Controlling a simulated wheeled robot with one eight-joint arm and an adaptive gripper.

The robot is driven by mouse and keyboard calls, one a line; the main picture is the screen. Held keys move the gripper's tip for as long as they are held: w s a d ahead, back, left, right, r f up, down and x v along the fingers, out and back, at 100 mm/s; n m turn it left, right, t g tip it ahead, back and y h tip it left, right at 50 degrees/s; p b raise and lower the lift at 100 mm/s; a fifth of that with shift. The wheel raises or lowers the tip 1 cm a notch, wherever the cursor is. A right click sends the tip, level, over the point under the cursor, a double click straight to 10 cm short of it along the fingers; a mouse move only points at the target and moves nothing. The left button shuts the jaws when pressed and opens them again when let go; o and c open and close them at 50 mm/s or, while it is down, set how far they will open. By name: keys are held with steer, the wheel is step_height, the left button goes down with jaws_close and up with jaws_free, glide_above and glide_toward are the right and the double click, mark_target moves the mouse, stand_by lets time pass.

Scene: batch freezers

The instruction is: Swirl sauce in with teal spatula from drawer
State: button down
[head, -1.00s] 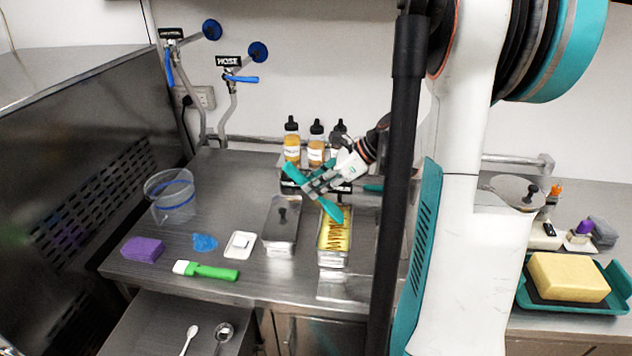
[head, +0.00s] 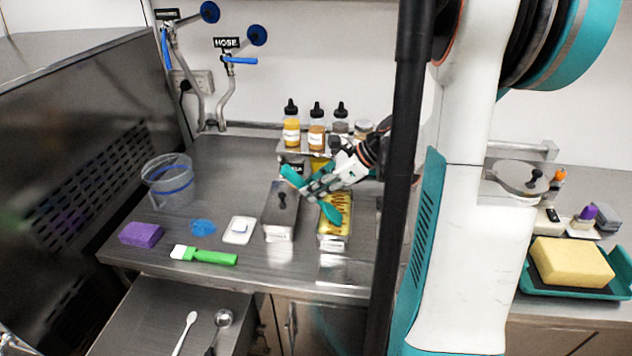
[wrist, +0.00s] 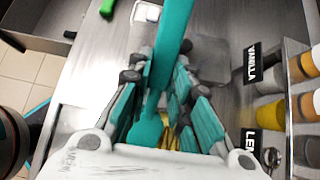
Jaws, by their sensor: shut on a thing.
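My gripper (head: 318,187) is shut on the teal spatula, above the back part of a metal pan. The spatula is tilted: one end (head: 290,176) points up and left, and its lower end (head: 331,212) is over or in the pan. I cannot tell if it touches the contents. The open pan (head: 333,244) holds yellow ice cream (head: 337,224) with brown sauce streaks. In the wrist view the teal spatula (wrist: 172,45) runs between the fingers (wrist: 168,110), and only a bit of yellow shows behind them. The open drawer (head: 140,318) is in front of the counter.
A lidded metal pan (head: 280,222) stands just left of the open pan. Sauce bottles (head: 291,132) stand on a rack behind. A green brush (head: 205,256), white dish (head: 239,230), purple sponge (head: 141,234) and clear bucket (head: 170,183) are to the left. The drawer holds a white spoon (head: 185,332) and a ladle (head: 219,327).

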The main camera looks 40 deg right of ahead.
steer(key=shift+w+d, duration=2.7)
steer(key=shift+d, duration=0.35)
steer(key=shift+s+a, duration=1.7)
steer(key=shift+a, duration=0.25)
step_height(320, 180, up, 9)
steer(key=p, duration=0.5)
steer(key=shift+f+p, duration=0.2)
steer(key=shift+p, duration=0.2)
stand_by(0.5)
